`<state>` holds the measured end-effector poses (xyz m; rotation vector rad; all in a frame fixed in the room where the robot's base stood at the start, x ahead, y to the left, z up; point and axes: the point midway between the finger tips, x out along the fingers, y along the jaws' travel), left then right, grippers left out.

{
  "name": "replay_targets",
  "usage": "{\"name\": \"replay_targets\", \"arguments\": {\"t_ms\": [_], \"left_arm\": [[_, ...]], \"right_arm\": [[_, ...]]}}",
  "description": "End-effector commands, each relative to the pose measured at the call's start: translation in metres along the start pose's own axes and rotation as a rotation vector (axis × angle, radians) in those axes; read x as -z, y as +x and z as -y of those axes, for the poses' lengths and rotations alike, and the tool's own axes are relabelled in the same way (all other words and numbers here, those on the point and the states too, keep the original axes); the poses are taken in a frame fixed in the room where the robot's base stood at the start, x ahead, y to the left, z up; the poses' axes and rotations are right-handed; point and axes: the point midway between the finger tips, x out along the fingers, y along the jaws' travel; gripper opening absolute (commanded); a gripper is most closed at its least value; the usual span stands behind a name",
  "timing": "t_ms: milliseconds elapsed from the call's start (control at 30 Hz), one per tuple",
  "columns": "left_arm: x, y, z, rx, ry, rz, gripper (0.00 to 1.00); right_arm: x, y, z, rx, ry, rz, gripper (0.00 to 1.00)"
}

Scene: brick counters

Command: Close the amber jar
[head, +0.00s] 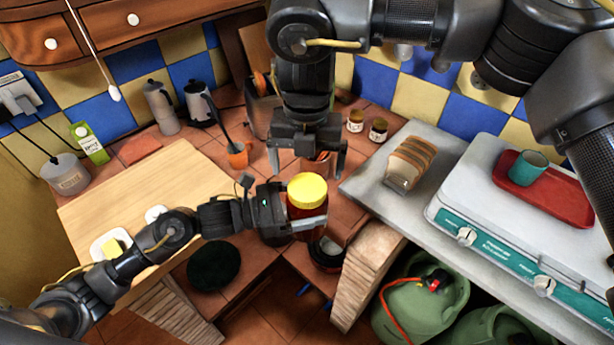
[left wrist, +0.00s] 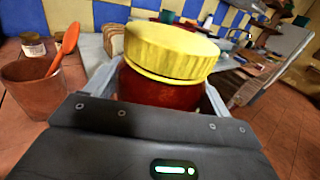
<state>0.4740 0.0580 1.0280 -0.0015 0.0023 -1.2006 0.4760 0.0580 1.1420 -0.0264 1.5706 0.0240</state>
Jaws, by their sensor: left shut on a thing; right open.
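The amber jar, dark red-brown (head: 304,222), is in the middle of the head view with a yellow lid (head: 307,190) on top. My left gripper (head: 308,226) is shut around the jar body. In the left wrist view the jar (left wrist: 160,90) stands between the fingers, and the lid (left wrist: 170,50) looks slightly tilted over its mouth, with a thin yellow rim below it. I cannot tell whether the lid is fully seated. My right gripper (head: 306,172) points down, open and empty, behind the jar and lid in the head view.
A terracotta pot (left wrist: 32,88) with an orange spoon stands left of the jar in the left wrist view. Two small jars (head: 378,130) stand at the back. Sliced bread (head: 411,160) lies on the grey counter at right. A wooden board (head: 175,180) covers the left counter.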

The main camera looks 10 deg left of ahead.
Motion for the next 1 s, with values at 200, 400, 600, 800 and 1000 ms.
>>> {"name": "replay_targets", "arguments": {"t_ms": [200,400,600,800,1000], "left_arm": [[-0.003,0.000,-0.001,-0.001,0.003,0.007,0.18],[-0.003,0.000,-0.001,-0.001,0.003,0.007,0.18],[-0.003,0.000,-0.001,-0.001,0.003,0.007,0.18],[-0.003,0.000,-0.001,-0.001,0.003,0.007,0.18],[-0.003,0.000,-0.001,-0.001,0.003,0.007,0.18]], "right_arm": [[-0.001,-0.043,0.000,0.000,0.001,0.003,0.96],[-0.001,-0.065,0.000,0.000,0.000,0.000,0.96],[-0.001,-0.070,0.000,-0.001,0.000,0.000,0.96],[0.000,-0.070,0.000,-0.001,0.000,-0.001,0.96],[0.000,-0.070,0.000,0.000,0.000,-0.001,0.96]]}}
